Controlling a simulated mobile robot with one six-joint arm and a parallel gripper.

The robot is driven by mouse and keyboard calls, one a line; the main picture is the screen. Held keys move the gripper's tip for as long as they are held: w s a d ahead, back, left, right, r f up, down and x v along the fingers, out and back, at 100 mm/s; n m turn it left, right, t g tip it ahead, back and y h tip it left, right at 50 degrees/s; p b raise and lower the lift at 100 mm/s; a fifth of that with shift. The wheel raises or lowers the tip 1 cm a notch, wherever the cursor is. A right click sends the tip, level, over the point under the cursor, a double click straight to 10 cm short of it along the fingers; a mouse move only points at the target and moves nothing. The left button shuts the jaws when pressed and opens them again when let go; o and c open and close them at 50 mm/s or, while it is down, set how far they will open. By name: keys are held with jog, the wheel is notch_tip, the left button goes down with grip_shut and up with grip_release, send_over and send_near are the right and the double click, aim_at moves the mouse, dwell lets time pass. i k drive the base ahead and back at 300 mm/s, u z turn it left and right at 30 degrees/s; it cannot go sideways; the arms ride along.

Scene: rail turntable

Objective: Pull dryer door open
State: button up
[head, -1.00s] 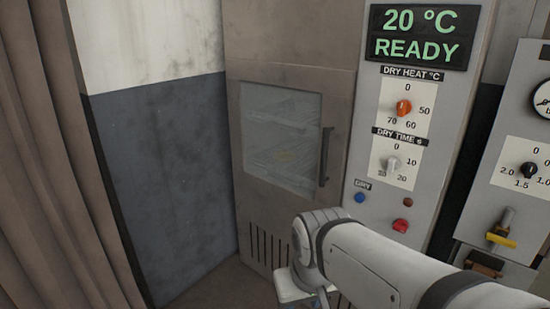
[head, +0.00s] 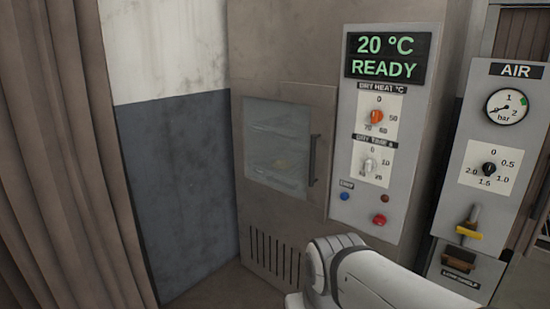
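The dryer door (head: 289,93) is a brown-grey panel with a glass window (head: 277,145), set in the tall dryer cabinet left of its control panel. It looks shut. Its dark vertical handle (head: 314,160) is on the right side of the door. Racks show dimly through the glass, with a small yellowish item on one of them. My arm reaches in from the bottom right, below the control panel. My gripper is out of the picture, so its state and anything in it are hidden.
The dryer control panel (head: 347,210) reads 20 °C READY and has knobs and buttons. An air panel (head: 456,160) with a gauge and yellow-handled valve stands at the right. A brown curtain (head: 60,160) hangs at the left, beside a white and blue-grey wall (head: 175,190).

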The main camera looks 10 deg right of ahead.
aim_at(322, 100)
jog(key=z, duration=0.1)
jog(key=i, duration=0.9)
jog(key=u, duration=0.05)
